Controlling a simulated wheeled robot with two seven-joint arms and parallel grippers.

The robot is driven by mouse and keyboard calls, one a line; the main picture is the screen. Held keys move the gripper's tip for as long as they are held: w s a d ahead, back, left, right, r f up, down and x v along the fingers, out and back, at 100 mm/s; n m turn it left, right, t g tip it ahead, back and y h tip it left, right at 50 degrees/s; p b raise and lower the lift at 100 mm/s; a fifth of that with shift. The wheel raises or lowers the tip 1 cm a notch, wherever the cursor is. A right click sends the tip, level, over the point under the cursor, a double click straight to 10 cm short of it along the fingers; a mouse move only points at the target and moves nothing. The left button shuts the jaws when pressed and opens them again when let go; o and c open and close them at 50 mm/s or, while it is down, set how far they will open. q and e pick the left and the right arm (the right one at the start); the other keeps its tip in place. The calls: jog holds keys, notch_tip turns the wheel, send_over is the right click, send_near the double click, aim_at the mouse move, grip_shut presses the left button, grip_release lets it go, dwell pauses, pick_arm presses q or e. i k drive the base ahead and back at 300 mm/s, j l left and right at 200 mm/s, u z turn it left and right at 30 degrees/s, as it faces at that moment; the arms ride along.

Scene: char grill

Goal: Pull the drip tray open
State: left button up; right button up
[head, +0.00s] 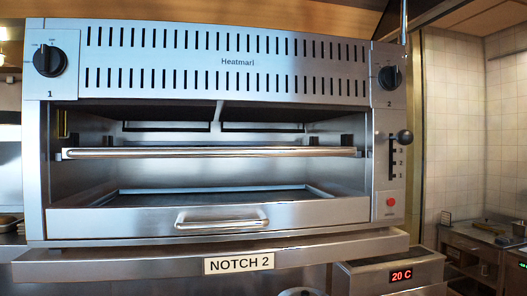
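The drip tray (130,221) is a wide steel drawer at the bottom of the grill (225,60). Its front panel sits about flush with the grill's face, and its flat inside shows behind the panel. A bar handle (222,218) is fixed at the middle of the panel, with nothing touching it. Neither of my grippers shows in the head view.
A long rack bar (210,152) runs across the opening above the tray. A lever with a dark knob (405,136) and a red button (390,201) are at the right. Below are a "NOTCH 2" label (239,263) and a "20 C" display (401,275).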

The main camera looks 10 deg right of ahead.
aim_at(124, 213)
jog(key=k+j+z, duration=0.1)
jog(key=z, duration=0.35)
jog(key=k+z, duration=0.45)
jog(key=i, duration=0.1)
